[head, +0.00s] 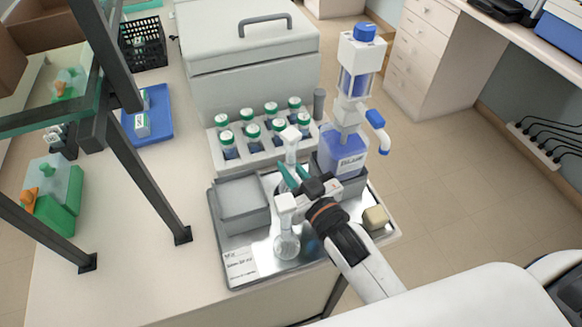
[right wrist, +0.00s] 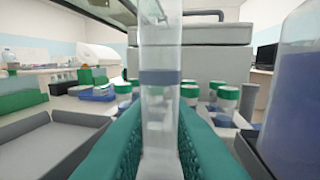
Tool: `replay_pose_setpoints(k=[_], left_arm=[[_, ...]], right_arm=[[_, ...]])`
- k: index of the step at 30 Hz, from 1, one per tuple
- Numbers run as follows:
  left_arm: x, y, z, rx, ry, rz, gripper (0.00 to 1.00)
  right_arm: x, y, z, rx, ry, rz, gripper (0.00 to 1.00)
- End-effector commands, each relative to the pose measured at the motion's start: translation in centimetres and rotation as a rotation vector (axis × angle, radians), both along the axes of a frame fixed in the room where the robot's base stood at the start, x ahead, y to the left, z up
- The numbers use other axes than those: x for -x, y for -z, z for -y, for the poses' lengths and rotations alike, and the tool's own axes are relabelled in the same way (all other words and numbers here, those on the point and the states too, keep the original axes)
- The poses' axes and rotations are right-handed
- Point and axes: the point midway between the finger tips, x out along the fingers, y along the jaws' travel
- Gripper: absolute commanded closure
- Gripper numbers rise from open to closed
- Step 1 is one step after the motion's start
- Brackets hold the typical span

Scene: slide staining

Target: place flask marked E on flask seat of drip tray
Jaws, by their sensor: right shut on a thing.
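My right gripper (head: 297,176) has teal fingers closed around the clear neck of a flask (head: 291,152) with a pale square top. In the right wrist view this neck (right wrist: 160,100) stands upright between the fingers (right wrist: 160,145) and has a dark band. No letter E is readable on it. The held flask is over the back middle of the metal drip tray (head: 262,262); its lower part is hidden by the gripper, so I cannot tell whether it touches the tray. A second clear round flask (head: 287,246) with a white top stands nearer, on the tray. The flask seat cannot be made out.
A blue-labelled dispenser bottle (head: 343,158) stands close right of the gripper.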

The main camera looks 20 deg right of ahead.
Motion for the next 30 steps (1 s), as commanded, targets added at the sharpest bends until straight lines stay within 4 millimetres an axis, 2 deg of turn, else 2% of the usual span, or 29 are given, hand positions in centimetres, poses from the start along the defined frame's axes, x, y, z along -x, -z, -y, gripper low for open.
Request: replay_pose_setpoints(k=[12, 13, 16, 24, 30], left_arm=[[0.0, 0.5, -0.1, 0.0, 0.001, 0.0, 0.64], [0.0, 0.5, -0.1, -0.001, 0.001, 0.0, 0.64], [0.0, 0.5, -0.1, -0.001, 0.002, 0.0, 0.64], [0.0, 0.5, -0.1, -0.001, 0.002, 0.0, 0.64], [0.0, 0.0, -0.1, -0.001, 0.002, 0.0, 0.64]], right_arm=[[0.1, 1.6, 0.0, -0.004, 0.0, -0.015, 0.95], [0.1, 1.6, 0.0, -0.004, 0.0, -0.017, 0.78], [0.2, 1.7, -0.1, -0.006, 0.0, -0.021, 0.61], [0.2, 1.7, -0.1, -0.009, -0.002, -0.022, 0.61], [0.6, 0.5, -0.1, -0.007, -0.004, -0.023, 0.61]])
